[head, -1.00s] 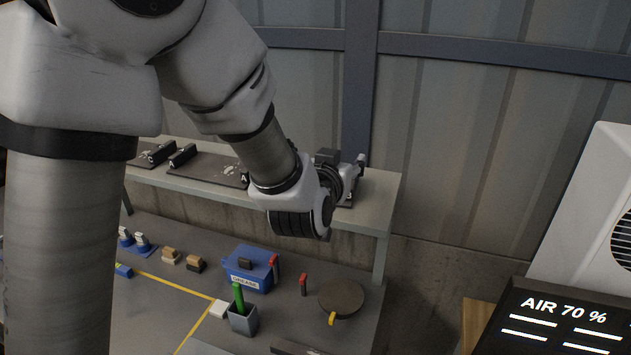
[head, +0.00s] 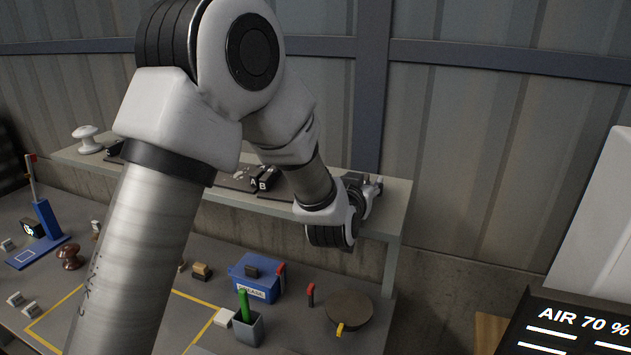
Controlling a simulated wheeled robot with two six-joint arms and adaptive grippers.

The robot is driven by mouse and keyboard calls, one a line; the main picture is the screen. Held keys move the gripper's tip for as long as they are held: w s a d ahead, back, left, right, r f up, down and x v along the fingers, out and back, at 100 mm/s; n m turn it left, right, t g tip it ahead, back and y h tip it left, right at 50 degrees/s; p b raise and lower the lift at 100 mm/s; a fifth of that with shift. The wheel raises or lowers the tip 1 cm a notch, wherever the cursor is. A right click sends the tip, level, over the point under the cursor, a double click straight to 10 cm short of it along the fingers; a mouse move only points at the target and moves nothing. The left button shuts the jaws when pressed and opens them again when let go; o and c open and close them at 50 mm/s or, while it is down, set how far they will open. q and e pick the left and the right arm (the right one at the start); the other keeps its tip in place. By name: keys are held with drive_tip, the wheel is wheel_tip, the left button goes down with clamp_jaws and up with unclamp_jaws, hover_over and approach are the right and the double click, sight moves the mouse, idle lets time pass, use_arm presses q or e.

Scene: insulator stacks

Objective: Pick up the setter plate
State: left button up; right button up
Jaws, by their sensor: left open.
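Dark flat plates lie on the raised shelf (head: 390,215), and they look like the setter plates. One plate (head: 235,182) is near the block lettered A, and another plate (head: 272,195) is beside the block lettered B (head: 265,181). My left arm crosses in front of both and hides parts of them. My left gripper (head: 374,184) is open over the right end of the shelf, partly hidden behind my own wrist. I cannot tell whether a plate lies between its fingers. My right gripper is out of view.
On the bench below stand a blue grease box (head: 257,278), a grey cup with a green stick (head: 247,325), and a round brown disc (head: 348,308). A blue stand (head: 45,220) is at the left. A wall (head: 470,160) rises behind the shelf.

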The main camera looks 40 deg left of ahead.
use_arm(q)
drive_tip(key=shift+w, duration=0.1)
drive_tip(key=shift+s, duration=0.2)
drive_tip(key=c, duration=0.4)
clamp_jaws()
drive_tip(key=shift+w+r, duration=0.1)
drive_tip(key=shift+r, duration=0.05)
